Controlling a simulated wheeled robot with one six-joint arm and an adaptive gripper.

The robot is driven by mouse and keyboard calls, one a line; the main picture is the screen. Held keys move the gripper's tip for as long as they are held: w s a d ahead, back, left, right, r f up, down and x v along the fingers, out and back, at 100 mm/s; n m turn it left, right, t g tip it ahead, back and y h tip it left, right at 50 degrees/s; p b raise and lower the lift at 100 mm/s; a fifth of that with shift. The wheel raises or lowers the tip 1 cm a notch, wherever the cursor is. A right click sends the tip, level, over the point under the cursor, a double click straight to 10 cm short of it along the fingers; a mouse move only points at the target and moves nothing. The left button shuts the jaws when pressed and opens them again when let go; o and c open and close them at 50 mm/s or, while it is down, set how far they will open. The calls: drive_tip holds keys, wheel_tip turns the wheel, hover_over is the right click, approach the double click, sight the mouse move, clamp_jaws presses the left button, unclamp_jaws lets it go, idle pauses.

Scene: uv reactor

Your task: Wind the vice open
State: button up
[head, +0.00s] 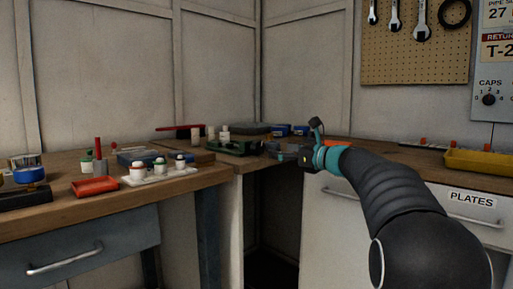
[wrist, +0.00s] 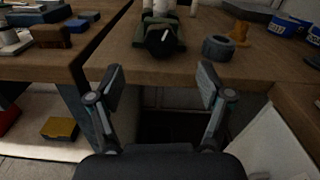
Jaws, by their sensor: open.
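A green device that looks like the vice (wrist: 172,45) stands on the wooden bench at the top middle of the wrist view, near the front edge. A dark round end with a short pale bar (wrist: 161,40) faces me; it looks like the vice's screw and handle. White cylinders stand at its far side. In the head view the green vice (head: 236,148) is small, left of my arm. My gripper (wrist: 161,82) is open and empty, its fingers spread short of the bench edge, apart from the vice. My gripper (head: 311,150) is small and partly hidden in the head view.
A dark ring-shaped object (wrist: 218,47) and an orange piece (wrist: 240,32) stand right of the vice. Blue tubs (wrist: 284,26) are farther right. A gap lies between the benches.

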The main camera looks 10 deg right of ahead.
sight(260, 147)
drive_tip(key=p+x, duration=0.1)
drive_tip(key=x, duration=0.9)
drive_tip(key=shift+w, duration=0.1)
drive_tip(key=c, duration=1.2)
